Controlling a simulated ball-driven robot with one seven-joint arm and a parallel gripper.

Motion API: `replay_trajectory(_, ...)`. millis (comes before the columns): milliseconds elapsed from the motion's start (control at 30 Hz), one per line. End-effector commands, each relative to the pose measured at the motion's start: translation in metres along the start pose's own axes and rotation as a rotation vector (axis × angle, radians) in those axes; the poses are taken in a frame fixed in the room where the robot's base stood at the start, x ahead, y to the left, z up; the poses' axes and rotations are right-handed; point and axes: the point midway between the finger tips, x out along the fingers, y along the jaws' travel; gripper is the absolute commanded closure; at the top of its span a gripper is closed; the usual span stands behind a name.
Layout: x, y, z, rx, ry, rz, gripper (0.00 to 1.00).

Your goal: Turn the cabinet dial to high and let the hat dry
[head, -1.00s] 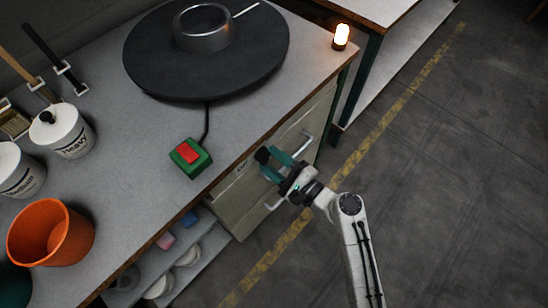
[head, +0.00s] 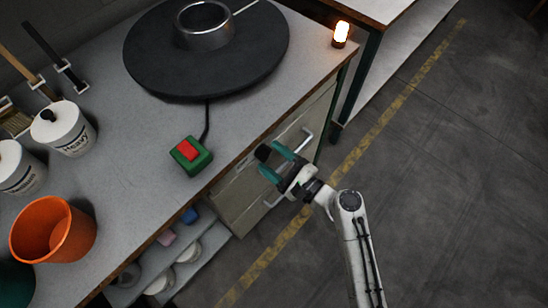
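The cabinet (head: 235,207) with pale doors and bar handles sits under the bench's front edge. A small black knob (head: 263,153), which looks like the dial, shows at the cabinet's upper front, just beyond my fingertips. My gripper (head: 268,158) has two teal fingers, set apart at the cabinet front. The knob appears in line with the gap between them; I cannot tell whether they touch it. No hat is visible, and the dial's markings cannot be read.
On the bench (head: 140,160) are a black round plate with a metal ring (head: 205,25), a red button on a green box (head: 190,153), a glowing lamp (head: 341,34), white canisters (head: 65,128) and an orange bucket (head: 55,232). Open floor (head: 450,180) lies right.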

Motion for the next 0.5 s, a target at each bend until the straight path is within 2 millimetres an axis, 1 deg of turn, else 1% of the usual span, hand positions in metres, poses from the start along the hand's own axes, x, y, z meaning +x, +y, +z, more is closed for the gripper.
replay_trajectory(300, -0.002, 0.000, 0.001, -0.001, -0.002, 0.000, 0.30)
replay_trajectory(367, -0.006, 0.000, 0.001, -0.001, -0.001, 0.000, 0.30)
replay_trajectory(467, -0.019, 0.000, 0.000, 0.000, 0.000, -0.002, 0.30)
replay_trajectory(500, -0.027, 0.000, 0.000, 0.000, 0.001, -0.002, 0.30)
